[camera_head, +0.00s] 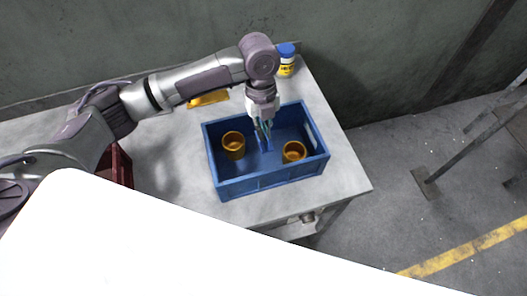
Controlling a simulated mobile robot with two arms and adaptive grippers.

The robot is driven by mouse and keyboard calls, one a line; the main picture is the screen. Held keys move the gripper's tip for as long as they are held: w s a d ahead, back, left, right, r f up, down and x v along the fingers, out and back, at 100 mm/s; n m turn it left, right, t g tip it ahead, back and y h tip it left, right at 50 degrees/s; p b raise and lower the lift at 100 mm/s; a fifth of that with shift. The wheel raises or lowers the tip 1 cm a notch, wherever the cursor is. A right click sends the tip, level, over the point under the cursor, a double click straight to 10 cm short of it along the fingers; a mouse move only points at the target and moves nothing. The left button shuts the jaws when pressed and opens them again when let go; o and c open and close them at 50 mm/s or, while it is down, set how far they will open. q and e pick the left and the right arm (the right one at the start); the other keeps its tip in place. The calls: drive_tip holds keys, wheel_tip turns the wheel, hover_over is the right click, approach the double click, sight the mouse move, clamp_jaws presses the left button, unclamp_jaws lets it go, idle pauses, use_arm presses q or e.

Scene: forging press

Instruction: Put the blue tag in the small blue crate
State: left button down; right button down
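The small blue crate (262,183) stands on the grey table, with its open top facing up. My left gripper (265,132) points down inside the crate's outline, near its middle. A narrow blue piece, which looks like the blue tag (265,145), is at its fingertips, and the fingers look closed on it. The tag's lower end is over or at the crate floor; whether it touches is hard to tell. My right gripper is not in view.
Two orange cups (233,145) (294,152) are in the crate, either side of the gripper. A blue-capped jar (286,62) stands at the table's back. A yellow-orange object (208,99) lies behind my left arm. A dark red container (122,165) is partly hidden at left.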

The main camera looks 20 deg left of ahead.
use_arm(q)
wheel_tip(320, 180, down, 9)
drive_tip(key=shift+p, duration=0.7)
drive_tip(key=shift+f, duration=0.25)
drive_tip(key=c, duration=1.3)
unclamp_jaws()
drive_tip(key=shift+r, duration=0.1)
drive_tip(key=r, duration=0.4)
drive_tip(key=w+r+b, duration=0.1)
drive_tip(key=r, duration=0.3)
drive_tip(key=a+r+b, duration=0.1)
drive_tip(key=r, duration=0.3)
drive_tip(key=shift+w, duration=0.2)
